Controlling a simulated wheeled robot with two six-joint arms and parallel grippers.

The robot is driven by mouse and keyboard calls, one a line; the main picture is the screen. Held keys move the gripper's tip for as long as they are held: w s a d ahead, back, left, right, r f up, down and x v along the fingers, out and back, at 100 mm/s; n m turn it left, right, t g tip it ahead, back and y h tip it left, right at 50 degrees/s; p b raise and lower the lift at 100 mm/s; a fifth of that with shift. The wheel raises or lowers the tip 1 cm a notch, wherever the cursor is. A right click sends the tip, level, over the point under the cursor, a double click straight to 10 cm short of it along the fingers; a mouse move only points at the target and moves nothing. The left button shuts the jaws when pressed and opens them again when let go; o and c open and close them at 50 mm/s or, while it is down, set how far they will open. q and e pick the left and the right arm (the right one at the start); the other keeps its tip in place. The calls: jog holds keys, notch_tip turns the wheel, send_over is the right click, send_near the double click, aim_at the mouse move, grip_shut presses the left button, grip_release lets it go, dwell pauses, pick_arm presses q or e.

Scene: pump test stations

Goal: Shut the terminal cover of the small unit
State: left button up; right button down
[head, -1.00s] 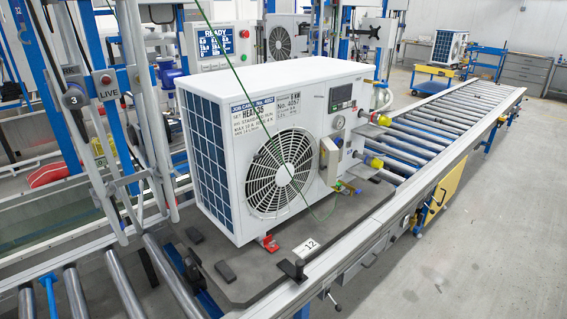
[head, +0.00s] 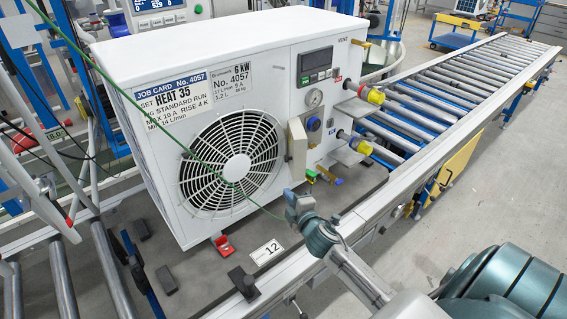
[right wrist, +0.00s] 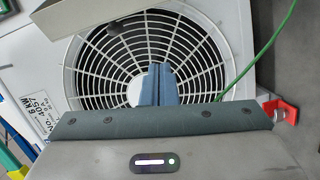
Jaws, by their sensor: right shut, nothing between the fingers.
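The white unit (head: 225,50), job card No. 4057, stands on a dark pallet on the conveyor. A beige flap-like cover (head: 297,148), which looks like the terminal cover, stands out from its front, right of the fan and below the gauge. It appears open; its hinge is not clear. What looks like its beige edge crosses the top left of the right wrist view (right wrist: 100,12). My right gripper (head: 290,197) is shut and empty, just in front of and below the cover, apart from it. Its blue fingers (right wrist: 158,85) show before the fan grille. My left gripper is out of view.
A thin green cable (head: 150,118) runs down across the unit's front, passing near my right gripper. Pipe fittings with yellow ends (head: 375,96) stick out right of the cover. A red clamp (head: 223,245) sits at the unit's foot. The roller conveyor (head: 460,85) beyond is empty.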

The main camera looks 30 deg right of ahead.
notch_tip(320, 180, up, 6)
jog(key=w+n+t, duration=0.1)
jog(key=w+n, duration=0.1)
jog(key=w+p, duration=0.3)
jog(key=w, duration=0.6)
jog(key=shift+d+f, duration=0.1)
jog(key=shift+d, duration=0.05)
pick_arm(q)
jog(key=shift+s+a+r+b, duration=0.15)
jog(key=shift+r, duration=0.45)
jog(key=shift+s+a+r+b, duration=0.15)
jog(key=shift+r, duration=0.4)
pick_arm(e)
jog(key=d, duration=0.1)
jog(key=s+d, duration=0.2)
jog(key=shift+d+f, duration=0.25)
jog(key=shift+d, duration=0.1)
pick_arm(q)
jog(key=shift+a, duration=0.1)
pick_arm(e)
jog(key=shift+y, duration=0.3)
